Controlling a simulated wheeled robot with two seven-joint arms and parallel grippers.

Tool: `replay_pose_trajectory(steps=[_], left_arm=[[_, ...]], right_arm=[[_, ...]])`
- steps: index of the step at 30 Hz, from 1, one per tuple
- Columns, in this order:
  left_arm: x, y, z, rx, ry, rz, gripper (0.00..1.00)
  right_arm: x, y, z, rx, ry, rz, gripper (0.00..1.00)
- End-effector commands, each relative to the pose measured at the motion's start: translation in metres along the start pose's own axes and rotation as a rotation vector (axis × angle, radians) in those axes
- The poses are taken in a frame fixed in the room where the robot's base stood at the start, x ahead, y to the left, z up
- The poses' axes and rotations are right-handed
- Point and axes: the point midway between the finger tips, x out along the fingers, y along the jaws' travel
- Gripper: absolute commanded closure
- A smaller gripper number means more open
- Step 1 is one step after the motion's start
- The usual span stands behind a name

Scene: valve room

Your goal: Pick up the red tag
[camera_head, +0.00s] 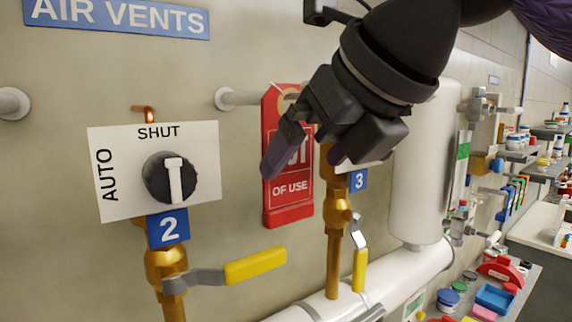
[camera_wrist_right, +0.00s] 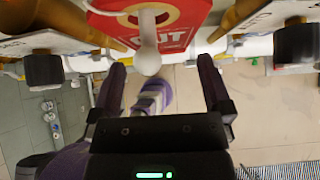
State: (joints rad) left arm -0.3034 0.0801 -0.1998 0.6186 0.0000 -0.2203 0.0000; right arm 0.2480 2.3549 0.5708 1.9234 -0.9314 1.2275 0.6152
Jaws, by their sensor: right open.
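The red tag (camera_head: 288,205) hangs against the wall in the head view, marked "OF USE", its upper part partly covered by my gripper. In the right wrist view the tag (camera_wrist_right: 180,22) shows at the top, with a white peg (camera_wrist_right: 148,55) in front of its hole. My right gripper (camera_head: 302,167) is open and in front of the tag in the head view. In the right wrist view its two fingers (camera_wrist_right: 161,85) are spread wide with nothing between them that they grip. My left gripper is not in view.
A dial panel (camera_head: 130,188) marked SHUT and AUTO stands left of the tag. Yellow-handled valves (camera_head: 255,266) sit below on brass pipes, with a second brass pipe (camera_head: 334,250) close right of the tag. A white cylinder (camera_head: 418,180) and crowded shelves stand at right.

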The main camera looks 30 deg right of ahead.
Motion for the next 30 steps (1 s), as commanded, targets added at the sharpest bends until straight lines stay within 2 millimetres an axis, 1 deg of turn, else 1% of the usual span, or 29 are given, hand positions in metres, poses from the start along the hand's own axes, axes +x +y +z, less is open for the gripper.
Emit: replay_pose_trajectory(steps=[4, 7, 9, 14, 15, 17, 18, 20, 21, 24, 30], left_arm=[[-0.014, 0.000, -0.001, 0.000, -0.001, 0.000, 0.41], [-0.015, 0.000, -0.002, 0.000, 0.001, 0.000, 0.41], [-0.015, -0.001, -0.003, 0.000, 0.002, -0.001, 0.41], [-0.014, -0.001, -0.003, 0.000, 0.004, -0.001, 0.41], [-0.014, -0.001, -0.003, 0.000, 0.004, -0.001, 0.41], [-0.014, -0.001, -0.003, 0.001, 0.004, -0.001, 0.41], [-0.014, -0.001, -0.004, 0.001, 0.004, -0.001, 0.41], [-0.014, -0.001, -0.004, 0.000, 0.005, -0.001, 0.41], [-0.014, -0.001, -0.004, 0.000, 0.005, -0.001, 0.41], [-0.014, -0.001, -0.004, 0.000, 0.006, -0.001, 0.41], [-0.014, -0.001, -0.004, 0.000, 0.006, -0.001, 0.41]], right_arm=[[0.028, -0.001, -0.001, -0.002, 0.007, 0.004, 0.00], [0.044, -0.001, -0.001, 0.000, 0.003, 0.003, 0.00], [0.049, -0.001, -0.002, 0.000, -0.001, 0.003, 0.00], [0.049, -0.001, -0.002, 0.001, -0.002, 0.003, 0.00], [0.049, -0.001, -0.002, 0.001, -0.002, 0.003, 0.04], [0.049, -0.001, -0.002, 0.001, -0.002, 0.003, 0.17], [0.049, -0.001, -0.002, 0.001, -0.002, 0.003, 0.25], [0.049, -0.001, -0.002, 0.001, -0.002, 0.003, 0.38], [0.049, -0.001, -0.002, 0.001, -0.002, 0.003, 0.47], [0.049, -0.001, -0.002, 0.001, -0.002, 0.003, 0.65], [0.049, -0.001, -0.002, 0.001, -0.002, 0.003, 0.65]])
